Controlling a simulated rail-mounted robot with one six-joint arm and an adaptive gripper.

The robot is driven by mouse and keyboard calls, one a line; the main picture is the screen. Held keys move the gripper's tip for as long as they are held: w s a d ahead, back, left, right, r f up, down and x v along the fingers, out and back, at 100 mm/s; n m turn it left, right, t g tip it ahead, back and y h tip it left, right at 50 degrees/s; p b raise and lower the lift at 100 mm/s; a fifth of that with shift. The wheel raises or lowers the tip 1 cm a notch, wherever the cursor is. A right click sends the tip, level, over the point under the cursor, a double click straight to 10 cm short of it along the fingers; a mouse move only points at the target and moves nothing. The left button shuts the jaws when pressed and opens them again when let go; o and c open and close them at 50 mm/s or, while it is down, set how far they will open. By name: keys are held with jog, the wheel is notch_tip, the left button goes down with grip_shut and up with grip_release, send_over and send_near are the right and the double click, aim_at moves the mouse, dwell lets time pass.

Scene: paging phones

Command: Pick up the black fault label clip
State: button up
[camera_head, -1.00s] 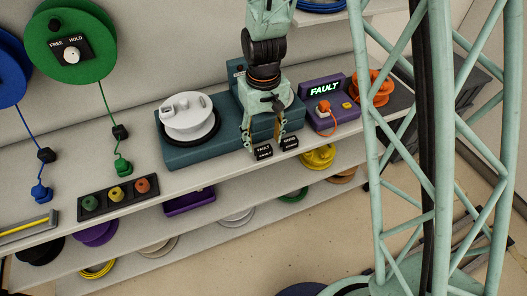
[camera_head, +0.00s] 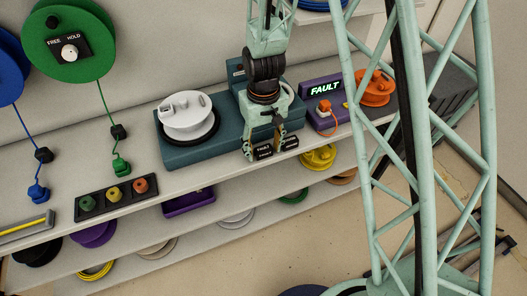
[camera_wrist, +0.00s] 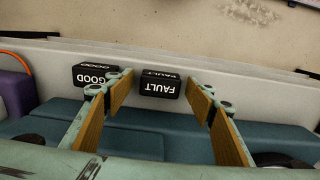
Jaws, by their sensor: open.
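The black fault label clip (camera_head: 263,153) sits at the front edge of the upper shelf, below my gripper (camera_head: 264,143). In the wrist view, the FAULT clip (camera_wrist: 160,83) appears upside down between the two tan-padded fingers of my gripper (camera_wrist: 160,82). The fingers are apart and no grip on the clip shows; I cannot tell how far the tips are from it. A similar black GOOD clip (camera_wrist: 95,76) lies beside it, close to the left finger in the wrist view; in the head view this clip (camera_head: 290,142) is to the right.
A teal block (camera_head: 183,152) with a white reel (camera_head: 188,115) stands behind and left. A purple FAULT box (camera_head: 325,93) and orange reel (camera_head: 375,87) stand to the right. A black tray with coloured plugs (camera_head: 117,204) lies left. A lower shelf holds several coils.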

aim_at(264, 149)
jog(key=shift+c, duration=0.9)
jog(key=c, duration=0.6)
jog(key=shift+r, duration=0.15)
jog(key=shift+r+p, duration=0.45)
jog(key=shift+r, duration=1.05)
jog(key=shift+s+r, duration=0.15)
jog(key=s, duration=0.4)
jog(key=s+d, duration=0.1)
jog(key=s, duration=0.4)
jog(key=s+d+r, duration=0.1)
jog(key=s, duration=0.3)
jog(key=shift+s+d, duration=0.15)
jog(key=shift+d, duration=0.05)
